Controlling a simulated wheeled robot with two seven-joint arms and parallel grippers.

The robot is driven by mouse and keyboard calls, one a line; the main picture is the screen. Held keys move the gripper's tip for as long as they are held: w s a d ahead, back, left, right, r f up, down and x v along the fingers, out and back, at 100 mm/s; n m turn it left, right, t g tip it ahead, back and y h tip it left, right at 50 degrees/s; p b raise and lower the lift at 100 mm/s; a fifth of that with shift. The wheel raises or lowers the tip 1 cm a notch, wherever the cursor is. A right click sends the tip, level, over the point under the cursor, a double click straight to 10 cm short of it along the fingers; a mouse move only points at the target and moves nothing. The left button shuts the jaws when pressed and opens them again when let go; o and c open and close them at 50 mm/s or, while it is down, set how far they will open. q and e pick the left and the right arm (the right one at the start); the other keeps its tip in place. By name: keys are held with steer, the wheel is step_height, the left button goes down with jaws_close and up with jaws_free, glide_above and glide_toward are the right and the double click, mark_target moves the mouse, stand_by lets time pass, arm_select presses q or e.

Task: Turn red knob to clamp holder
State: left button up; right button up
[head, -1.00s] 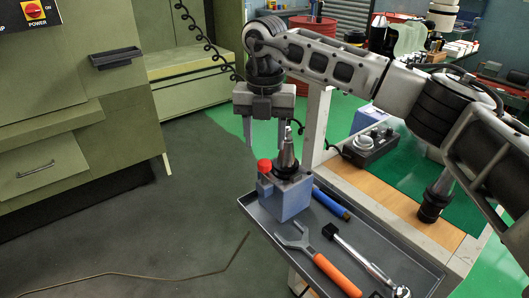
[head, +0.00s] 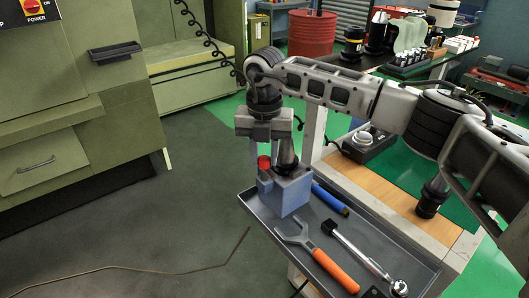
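The red knob (head: 264,163) sits on the left side of a blue clamp block (head: 288,194) on the cart's grey tray. A dark grey tapered holder (head: 287,166) stands in the block, its upper part hidden behind or merging with my gripper. My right gripper (head: 265,158) points down at the knob, with a finger on its left side and the other finger hard to separate from the holder. Whether the fingers press on the knob is unclear. My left gripper is not in view.
On the tray (head: 347,240) lie an orange-handled wrench (head: 333,270), a ratchet (head: 362,260) and a blue cylindrical tool (head: 330,199). A grey control box (head: 370,146) stands on the bench behind. Open floor lies left of the cart.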

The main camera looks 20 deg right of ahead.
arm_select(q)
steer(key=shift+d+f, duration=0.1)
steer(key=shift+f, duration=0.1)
arm_select(e)
steer(key=shift+n, duration=0.3)
steer(key=shift+n+b, duration=0.6)
steer(key=shift+n, duration=0.2)
steer(key=n+b, duration=0.1)
steer(key=n, duration=0.1)
steer(key=shift+n, duration=0.4)
steer(key=n, duration=0.2)
steer(key=shift+n+b, duration=0.3)
steer(key=shift+b, duration=0.1)
steer(key=n, duration=0.2)
steer(key=shift+n+b, duration=0.35)
steer(key=shift+n, duration=0.05)
steer(key=n, duration=0.3)
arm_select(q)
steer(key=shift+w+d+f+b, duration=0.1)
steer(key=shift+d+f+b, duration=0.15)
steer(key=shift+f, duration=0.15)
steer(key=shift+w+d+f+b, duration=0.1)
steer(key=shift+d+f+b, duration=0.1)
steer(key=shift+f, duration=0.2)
arm_select(e)
steer(key=shift+r+n, duration=0.1)
steer(key=shift+n, duration=1.6)
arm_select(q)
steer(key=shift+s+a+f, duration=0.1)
